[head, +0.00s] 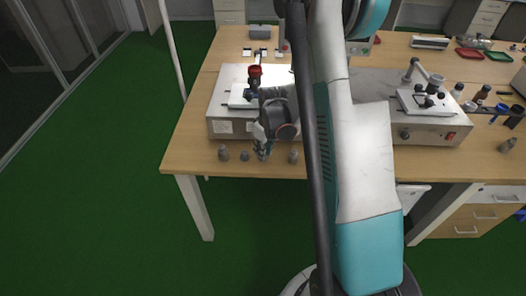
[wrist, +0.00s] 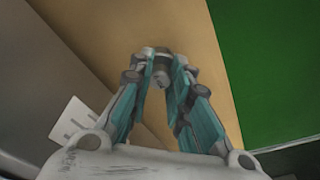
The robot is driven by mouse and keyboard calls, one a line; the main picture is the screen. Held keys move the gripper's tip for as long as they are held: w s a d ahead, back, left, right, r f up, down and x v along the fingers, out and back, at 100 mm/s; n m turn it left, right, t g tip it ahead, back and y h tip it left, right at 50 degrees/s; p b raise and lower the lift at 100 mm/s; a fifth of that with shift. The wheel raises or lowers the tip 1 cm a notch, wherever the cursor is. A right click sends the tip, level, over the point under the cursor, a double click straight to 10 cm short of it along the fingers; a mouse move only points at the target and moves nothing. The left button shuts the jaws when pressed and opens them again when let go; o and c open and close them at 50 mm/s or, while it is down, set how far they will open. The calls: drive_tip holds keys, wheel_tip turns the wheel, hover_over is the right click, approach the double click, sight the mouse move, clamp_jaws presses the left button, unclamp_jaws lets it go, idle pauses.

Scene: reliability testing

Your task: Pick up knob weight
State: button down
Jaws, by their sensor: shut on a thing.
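My gripper (head: 262,150) is low at the front edge of the wooden table, in front of the left metal machine. In the wrist view my gripper (wrist: 162,72) points at the wooden tabletop, its fingers closed around a small grey knob weight (wrist: 161,77). The fingers hide part of this weight, and I cannot tell whether it touches the table.
The left machine (head: 232,128) stands just behind my gripper. A second machine (head: 425,132) stands to the right, with dark cups and bottles beside it. Red (head: 470,54) and green (head: 498,56) trays lie at the back right. Green floor (head: 110,200) lies open left of the table.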

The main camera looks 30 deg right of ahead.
wheel_tip(320, 180, up, 20)
drive_tip(key=p, duration=0.6)
drive_tip(key=shift+f, duration=0.25)
drive_tip(key=shift+f+b, duration=6.05)
drive_tip(key=shift+f, duration=2.35)
